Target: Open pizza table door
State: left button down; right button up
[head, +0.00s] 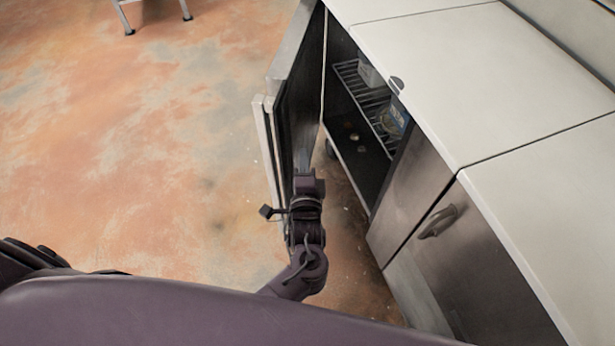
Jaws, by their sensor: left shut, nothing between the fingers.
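The pizza table door (296,85) stands swung open, out to the left of the cabinet, with its dark inner face toward the opening. The pizza table (430,75) has a pale top, and its dark interior shows behind the door. My left gripper (303,158) is shut and empty, close to the door's inner face and inside the gap between door and cabinet. I cannot tell whether it touches the door. My right gripper is not in view.
Inside the cabinet is a wire shelf (362,95) with a few containers. A neighbouring closed front (480,260) has a dark handle (438,221). Metal legs (153,20) stand at the top left. The floor (130,150) left of the door is clear.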

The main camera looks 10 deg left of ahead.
pick_arm(q)
jog(key=a, duration=0.3)
jog(key=shift+s+a, duration=0.15)
jog(key=shift+s, duration=0.1)
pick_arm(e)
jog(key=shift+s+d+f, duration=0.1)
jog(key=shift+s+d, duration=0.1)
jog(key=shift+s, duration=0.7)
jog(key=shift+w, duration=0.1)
